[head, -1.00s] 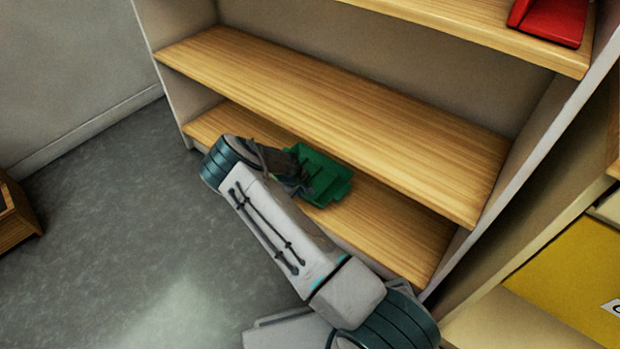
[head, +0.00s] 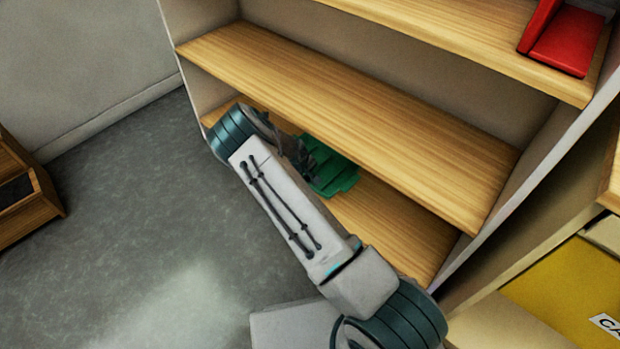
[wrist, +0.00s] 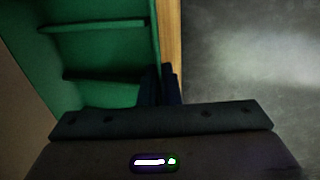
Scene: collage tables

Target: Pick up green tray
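The green tray (head: 330,168) is at the lowest wooden shelf, near its front edge, partly hidden by my arm and the shelf above. It looks tilted in the head view. In the wrist view the tray (wrist: 100,52) fills the upper left, with its inner dividers showing. My gripper (wrist: 162,82) is at the tray's right-hand wall, its dark fingers close together with the wall's edge between them. It appears shut on that wall. In the head view my gripper (head: 300,160) is dark against the tray's left side, and its fingertips are hard to make out.
The middle shelf (head: 350,110) lies close above the tray and my gripper. A red object (head: 565,45) sits on the upper shelf. A wooden box (head: 30,195) stands at left. Grey floor (head: 140,220) in front of the shelves is clear.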

